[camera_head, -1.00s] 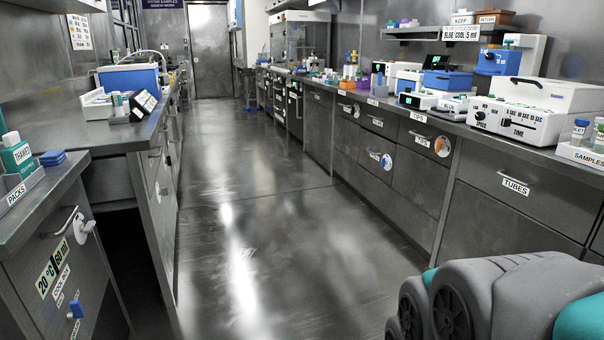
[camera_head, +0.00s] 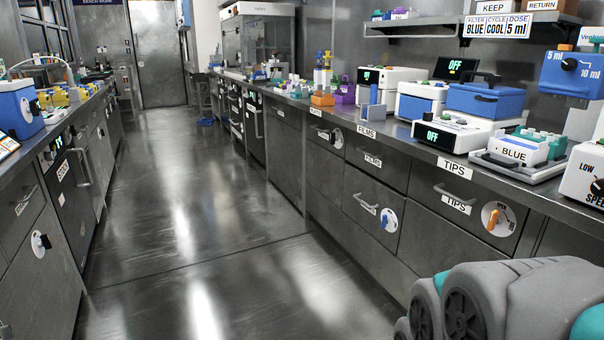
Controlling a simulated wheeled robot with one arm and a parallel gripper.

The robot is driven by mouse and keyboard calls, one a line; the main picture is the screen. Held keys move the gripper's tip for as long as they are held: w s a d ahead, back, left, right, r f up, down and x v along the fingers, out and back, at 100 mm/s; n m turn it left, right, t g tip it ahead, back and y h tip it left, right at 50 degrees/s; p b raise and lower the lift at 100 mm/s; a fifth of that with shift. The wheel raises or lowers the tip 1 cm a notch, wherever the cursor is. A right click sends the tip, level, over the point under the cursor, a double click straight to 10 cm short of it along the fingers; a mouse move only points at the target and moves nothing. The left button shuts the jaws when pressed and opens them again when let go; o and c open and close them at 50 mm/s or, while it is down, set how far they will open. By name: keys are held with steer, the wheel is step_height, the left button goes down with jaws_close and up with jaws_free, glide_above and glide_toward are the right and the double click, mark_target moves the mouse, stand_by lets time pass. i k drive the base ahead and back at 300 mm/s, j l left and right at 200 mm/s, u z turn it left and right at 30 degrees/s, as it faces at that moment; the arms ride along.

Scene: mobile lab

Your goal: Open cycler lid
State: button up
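No device in view is clearly labelled as the cycler. The blue part looks shut down. Behind are another white device with an OFF display (camera_head: 384,84) and a white box (camera_head: 420,100) with a dark OFF screen above it. I cannot tell which of these is the cycler. My gripper is out of view; only grey and teal parts of my arm show at lower right.
The right counter (camera_head: 545,198) runs along the aisle above drawers with handles and round dials. A shelf (camera_head: 440,25) hangs above. The aisle floor (camera_head: 190,230) is clear. The left counter holds a blue box (camera_head: 20,105).

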mark_target(463, 97)
steer(key=i+j+z, duration=0.15)
steer(key=i, duration=1.3)
